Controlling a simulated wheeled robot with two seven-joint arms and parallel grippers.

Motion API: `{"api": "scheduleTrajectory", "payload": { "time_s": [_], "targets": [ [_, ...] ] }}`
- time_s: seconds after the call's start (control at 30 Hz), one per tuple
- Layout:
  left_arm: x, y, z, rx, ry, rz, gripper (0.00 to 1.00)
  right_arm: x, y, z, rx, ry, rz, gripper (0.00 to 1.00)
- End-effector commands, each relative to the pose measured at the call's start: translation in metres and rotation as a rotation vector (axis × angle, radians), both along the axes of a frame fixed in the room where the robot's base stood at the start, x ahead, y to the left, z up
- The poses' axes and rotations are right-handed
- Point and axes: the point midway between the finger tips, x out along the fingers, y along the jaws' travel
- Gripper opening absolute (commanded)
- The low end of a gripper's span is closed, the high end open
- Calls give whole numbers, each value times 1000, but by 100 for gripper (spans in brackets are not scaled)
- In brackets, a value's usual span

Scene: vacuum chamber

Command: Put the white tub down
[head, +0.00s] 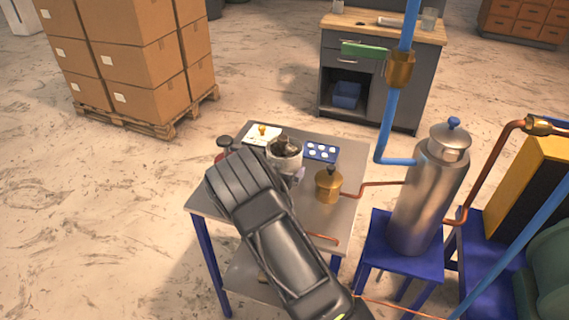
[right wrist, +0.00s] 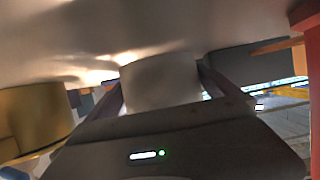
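The white tub (head: 289,163) is over the metal table (head: 345,150), just beyond my right gripper, and dark contents show in its top. My right arm covers part of it in the head view. In the right wrist view the tub (right wrist: 160,84) sits between the two fingers of my right gripper (right wrist: 160,90), which press on both its sides. Its far end is very close to the grey table surface; I cannot tell whether it touches. My left gripper is in neither view.
A brass pot (head: 328,187) with a copper pipe stands right of the tub. A blue tray with white round items (head: 321,151) is behind it. A white card with a yellow item (head: 263,134) and a red-and-dark jar (head: 224,145) are to the left. A steel cylinder (head: 428,195) stands farther right.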

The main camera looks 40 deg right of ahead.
Motion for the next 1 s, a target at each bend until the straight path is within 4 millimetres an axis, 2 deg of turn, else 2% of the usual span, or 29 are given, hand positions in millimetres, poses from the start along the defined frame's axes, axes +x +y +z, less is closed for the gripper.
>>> {"api": "scheduleTrajectory", "payload": {
  "time_s": [0.07,0.57,0.87,1.0],
  "targets": [
    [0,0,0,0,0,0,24,0,0,0,0,0,0,92],
    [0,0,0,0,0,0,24,0,0,0,0,0,0,51],
    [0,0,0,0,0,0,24,1,0,5,-1,-4,0,51],
    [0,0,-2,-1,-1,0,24,1,0,19,-1,-7,-1,51]
  ]
}}
